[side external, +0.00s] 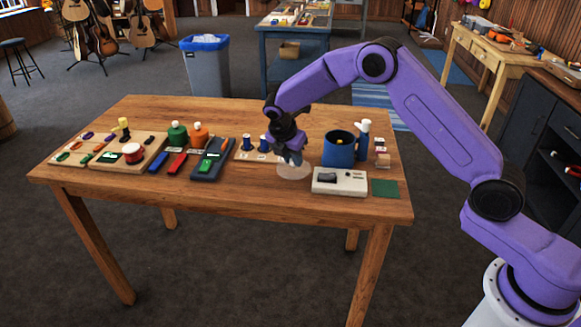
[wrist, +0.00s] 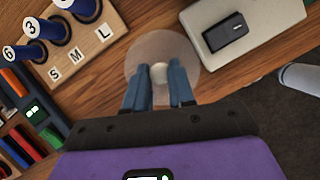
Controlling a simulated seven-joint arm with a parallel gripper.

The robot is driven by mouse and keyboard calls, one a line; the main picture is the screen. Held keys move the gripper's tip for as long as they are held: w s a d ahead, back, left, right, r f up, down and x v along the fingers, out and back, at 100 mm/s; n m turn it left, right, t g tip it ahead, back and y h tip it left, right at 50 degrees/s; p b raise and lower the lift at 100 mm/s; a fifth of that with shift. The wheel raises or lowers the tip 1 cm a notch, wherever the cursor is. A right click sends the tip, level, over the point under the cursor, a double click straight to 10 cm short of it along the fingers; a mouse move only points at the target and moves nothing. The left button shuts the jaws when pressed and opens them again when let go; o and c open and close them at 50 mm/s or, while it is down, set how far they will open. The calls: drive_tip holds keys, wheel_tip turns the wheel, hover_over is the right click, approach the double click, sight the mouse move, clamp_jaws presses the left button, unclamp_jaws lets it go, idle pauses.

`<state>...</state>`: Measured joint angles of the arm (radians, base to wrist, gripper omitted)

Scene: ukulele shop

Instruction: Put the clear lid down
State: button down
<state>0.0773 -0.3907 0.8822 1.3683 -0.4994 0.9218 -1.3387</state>
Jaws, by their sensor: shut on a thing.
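The clear lid (side external: 293,172) is a see-through disc with a pale knob. It shows at the front of my gripper in the wrist view (wrist: 150,48). My gripper (side external: 292,159) has its two blue fingers on either side of the knob and is shut on it; the fingertips also show in the wrist view (wrist: 159,82). The lid is at or just above the wooden table (side external: 230,200), left of the blue pot (side external: 338,153). I cannot tell whether it touches the wood. The pot's top is uncovered, with something yellow inside.
The front table area is bare.

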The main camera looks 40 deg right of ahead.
sight(290, 167)
drive_tip(key=shift+w+f, duration=0.25)
drive_tip(key=shift+f, duration=0.05)
drive_tip(key=shift+w+f, duration=0.15)
drive_tip(key=shift+f, duration=1.5)
drive_tip(key=shift+f, duration=0.15)
drive_tip(key=c, duration=1)
unclamp_jaws()
drive_tip(key=shift+o, duration=0.2)
drive_tip(key=v, duration=1.2)
drive_tip(key=shift+r, duration=0.2)
